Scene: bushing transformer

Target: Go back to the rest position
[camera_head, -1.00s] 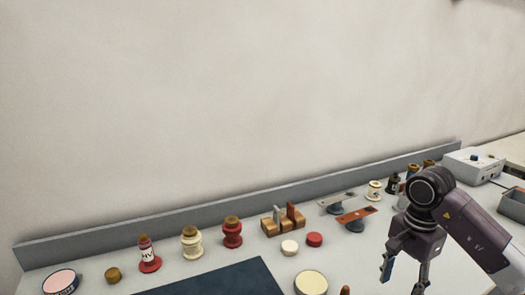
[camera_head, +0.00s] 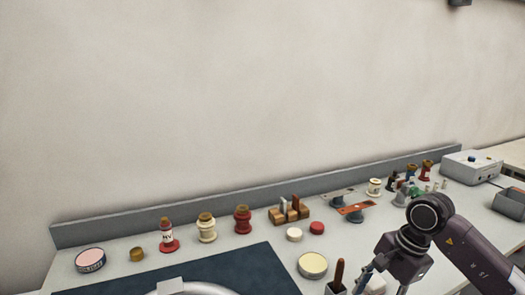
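My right arm comes in at the lower right of the head view, and its gripper (camera_head: 382,280) hangs over the workbench (camera_head: 270,236). Only the upper parts of its fingers show; the tips are at or below the bottom edge, so I cannot tell if it is open or shut. My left gripper is not in view. A curved white shape sits at the bottom edge, left of centre; I cannot tell what it is.
Red and cream bushings (camera_head: 206,228), a wooden block (camera_head: 289,214), round tins (camera_head: 312,265) and a dark mat (camera_head: 240,268) lie on the bench. A grey-white box (camera_head: 470,166) and a dark bin (camera_head: 508,203) stand at the right. A raised grey edge runs along the wall.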

